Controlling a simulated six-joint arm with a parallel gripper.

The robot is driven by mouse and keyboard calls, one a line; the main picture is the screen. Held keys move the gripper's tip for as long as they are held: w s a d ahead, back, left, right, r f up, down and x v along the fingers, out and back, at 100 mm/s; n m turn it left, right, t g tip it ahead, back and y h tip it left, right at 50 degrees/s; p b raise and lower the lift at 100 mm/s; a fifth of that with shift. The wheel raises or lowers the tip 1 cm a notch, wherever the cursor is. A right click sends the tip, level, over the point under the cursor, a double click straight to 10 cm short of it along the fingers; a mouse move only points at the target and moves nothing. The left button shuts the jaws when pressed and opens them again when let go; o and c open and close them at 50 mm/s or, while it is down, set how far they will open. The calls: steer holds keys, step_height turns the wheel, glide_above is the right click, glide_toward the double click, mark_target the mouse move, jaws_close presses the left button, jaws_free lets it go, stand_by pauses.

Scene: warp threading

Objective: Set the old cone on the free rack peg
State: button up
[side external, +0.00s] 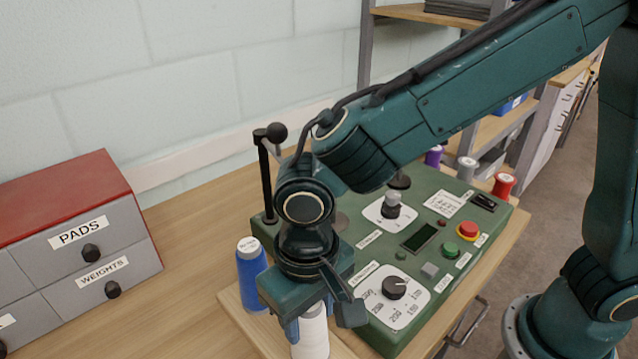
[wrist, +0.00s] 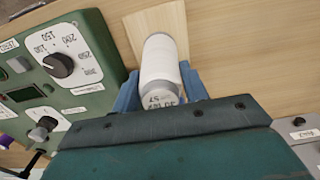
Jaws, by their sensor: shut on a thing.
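My gripper (side external: 311,322) is shut on a white cone of thread (side external: 312,338), at the front of the green machine in the side view. The wrist view shows the blue fingers of my gripper (wrist: 160,84) on both sides of the white cone (wrist: 160,62). The cone's near end carries a printed label. My gripper hides its upper part in the side view, and I cannot tell whether its base touches the wood. A blue cone (side external: 252,274) stands just left of my gripper. I cannot make out a free rack peg in either view.
The green machine (side external: 440,225) with dials and buttons lies right of my gripper. Purple (side external: 433,157), grey (side external: 466,168) and red (side external: 502,185) cones stand behind it. A drawer cabinet (side external: 75,245) is at left. The table (side external: 190,260) between is clear.

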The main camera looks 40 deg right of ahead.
steer(key=shift+f, duration=0.2)
steer(key=o, duration=0.9)
steer(key=shift+r, duration=0.1)
step_height(320, 180, up, 14)
steer(key=shift+f, duration=0.2)
